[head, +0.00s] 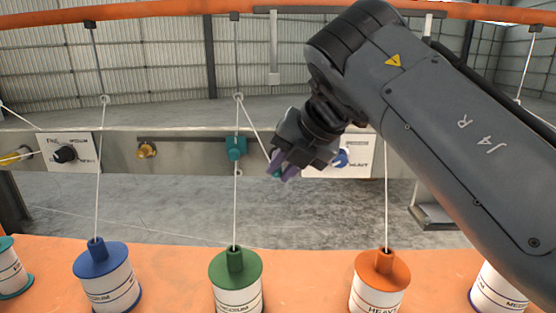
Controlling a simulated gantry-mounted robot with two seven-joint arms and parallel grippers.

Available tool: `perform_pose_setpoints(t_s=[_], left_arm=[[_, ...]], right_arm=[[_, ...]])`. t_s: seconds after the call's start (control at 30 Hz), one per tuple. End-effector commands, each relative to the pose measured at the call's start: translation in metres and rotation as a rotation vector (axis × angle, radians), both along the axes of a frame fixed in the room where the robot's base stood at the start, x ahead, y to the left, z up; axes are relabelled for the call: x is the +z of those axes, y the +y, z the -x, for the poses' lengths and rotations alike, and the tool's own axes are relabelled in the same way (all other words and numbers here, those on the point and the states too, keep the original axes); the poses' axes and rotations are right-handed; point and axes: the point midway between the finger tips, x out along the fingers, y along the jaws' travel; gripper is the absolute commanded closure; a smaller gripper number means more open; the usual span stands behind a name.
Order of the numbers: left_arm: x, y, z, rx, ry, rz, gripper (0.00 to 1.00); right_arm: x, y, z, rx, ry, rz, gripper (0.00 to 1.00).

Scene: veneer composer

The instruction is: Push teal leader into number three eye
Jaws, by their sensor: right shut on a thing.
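My right gripper (283,174) comes in from the right and hangs in front of the machine's beam. Its purple-tipped fingers are shut on a small teal piece, the teal leader (279,172), of which only a little shows between them. A white thread (253,125) runs from near the fingers up left to a small ring (238,97) above the beam. A teal block (236,148) sits on the beam left of the gripper, apart from it. A brass-coloured fitting (147,149) and a blue fitting (341,158) are also on the beam. No eye number is readable. My left gripper is out of view.
Spools with blue (100,259), green (236,270) and orange (382,269) tops stand on the orange shelf (180,262), with threads rising from them. A black knob (65,154) is on a white panel at left. Another white panel is partly behind my gripper.

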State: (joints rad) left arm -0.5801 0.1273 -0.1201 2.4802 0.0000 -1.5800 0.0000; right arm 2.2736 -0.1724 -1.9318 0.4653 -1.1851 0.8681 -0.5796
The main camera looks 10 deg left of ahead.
Motion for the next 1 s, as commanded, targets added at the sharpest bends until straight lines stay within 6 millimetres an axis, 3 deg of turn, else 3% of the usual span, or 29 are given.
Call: perform_pose_setpoints(t_s=[1.0], left_arm=[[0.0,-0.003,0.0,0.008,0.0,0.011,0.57]], right_arm=[[0.001,0.003,-0.025,0.001,-0.003,0.0,1.0]])
